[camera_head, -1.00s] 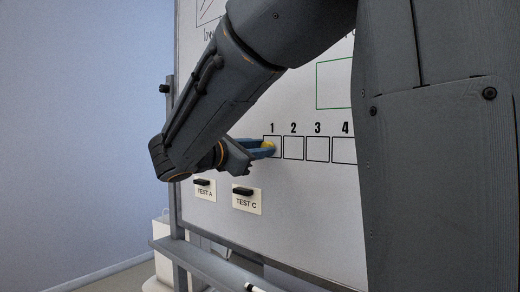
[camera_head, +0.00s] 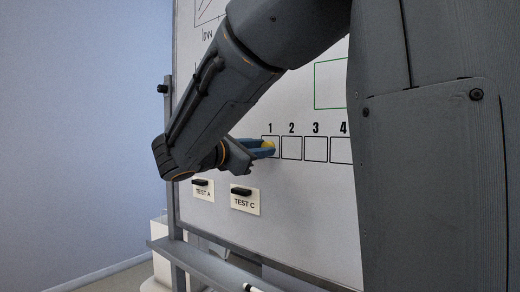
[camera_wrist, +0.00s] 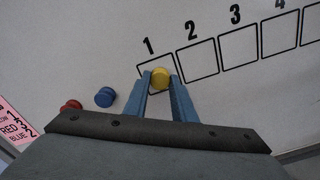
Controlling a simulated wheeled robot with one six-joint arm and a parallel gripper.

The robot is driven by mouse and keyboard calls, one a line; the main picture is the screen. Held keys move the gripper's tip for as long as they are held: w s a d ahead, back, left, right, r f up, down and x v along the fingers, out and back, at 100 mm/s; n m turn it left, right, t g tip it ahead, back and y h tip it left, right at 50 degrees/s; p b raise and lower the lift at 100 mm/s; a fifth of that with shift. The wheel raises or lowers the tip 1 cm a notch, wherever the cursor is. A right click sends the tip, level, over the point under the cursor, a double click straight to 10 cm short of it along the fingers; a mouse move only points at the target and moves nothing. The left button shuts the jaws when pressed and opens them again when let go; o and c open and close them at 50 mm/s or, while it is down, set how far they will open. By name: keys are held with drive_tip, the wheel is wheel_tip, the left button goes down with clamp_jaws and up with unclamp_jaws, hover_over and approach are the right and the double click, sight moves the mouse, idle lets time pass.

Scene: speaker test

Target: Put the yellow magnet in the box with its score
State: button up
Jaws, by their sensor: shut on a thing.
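The yellow magnet (camera_wrist: 160,77) is round and sits between the blue fingertips of my gripper (camera_wrist: 160,84) in the wrist view. My gripper is shut on it. The magnet lies over the box marked 1 (camera_wrist: 141,70), whose outline is partly hidden by the fingers. In the head view the yellow magnet (camera_head: 268,143) shows at the tips of my gripper (camera_head: 266,148), inside the left part of box 1 (camera_head: 276,156). I cannot tell whether it touches the board. Boxes 2 (camera_wrist: 198,63) and 3 (camera_wrist: 239,46) run to the right and are empty.
A blue magnet (camera_wrist: 105,97) and a red magnet (camera_wrist: 71,105) are on the board left of my gripper. A pink note (camera_wrist: 14,124) is at the left edge. TEST A (camera_head: 203,194) and TEST C (camera_head: 245,202) cards hang below the boxes.

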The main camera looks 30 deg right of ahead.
drive_tip(key=o, duration=1.4)
drive_tip(key=shift+c, duration=0.2)
drive_tip(key=p+v, duration=0.1)
drive_tip(key=v, duration=0.6)
